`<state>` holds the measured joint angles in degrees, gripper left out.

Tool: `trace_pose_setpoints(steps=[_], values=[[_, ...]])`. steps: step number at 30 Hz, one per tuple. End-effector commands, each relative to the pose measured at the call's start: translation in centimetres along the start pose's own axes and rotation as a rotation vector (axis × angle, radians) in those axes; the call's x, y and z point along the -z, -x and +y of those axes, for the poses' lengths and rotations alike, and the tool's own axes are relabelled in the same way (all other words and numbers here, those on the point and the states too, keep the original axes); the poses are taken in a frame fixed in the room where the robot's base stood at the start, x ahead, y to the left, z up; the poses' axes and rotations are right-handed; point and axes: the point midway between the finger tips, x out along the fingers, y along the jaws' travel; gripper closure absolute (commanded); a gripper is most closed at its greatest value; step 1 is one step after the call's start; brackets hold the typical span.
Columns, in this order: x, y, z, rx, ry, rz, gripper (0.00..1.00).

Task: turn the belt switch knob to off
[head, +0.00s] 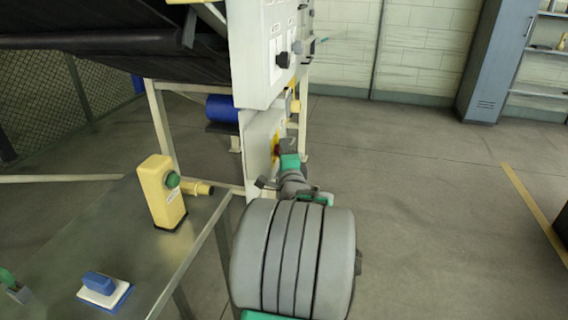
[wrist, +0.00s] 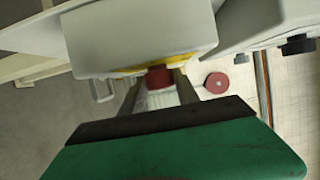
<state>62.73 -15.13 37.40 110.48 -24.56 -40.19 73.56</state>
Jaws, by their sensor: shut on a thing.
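A red knob (head: 276,148) sits on a yellow plate on the lower white switch box (head: 258,140), under the conveyor frame. In the wrist view the red knob (wrist: 160,76) lies between the two fingers of my gripper (wrist: 159,87), with the yellow edge just beyond it. In the head view my gripper (head: 283,155) is at the face of that box, shut on the red knob and partly hiding it. The knob's markings and the angle it is turned to cannot be read.
An upper white panel (head: 258,75) with black knobs (head: 283,60) overhangs my gripper. A metal table (head: 120,240) at left carries a yellow box (head: 160,195) with a green button and a blue-handled block (head: 100,285). The floor at right is clear.

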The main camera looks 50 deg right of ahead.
Motion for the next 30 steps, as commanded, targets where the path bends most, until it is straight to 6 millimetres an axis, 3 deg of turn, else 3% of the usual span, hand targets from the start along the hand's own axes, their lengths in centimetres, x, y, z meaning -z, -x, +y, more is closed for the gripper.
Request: trace_pose_setpoints(steps=[14, 15, 22, 30], values=[[-0.06, -0.01, 0.07, 0.011, 0.005, -0.002, 1.00], [-0.05, -0.01, 0.07, 0.011, 0.005, -0.002, 0.60], [0.00, -0.01, 0.04, 0.011, 0.005, -0.001, 0.42], [0.05, 0.17, 0.00, 0.011, 0.005, 0.000, 0.41]])
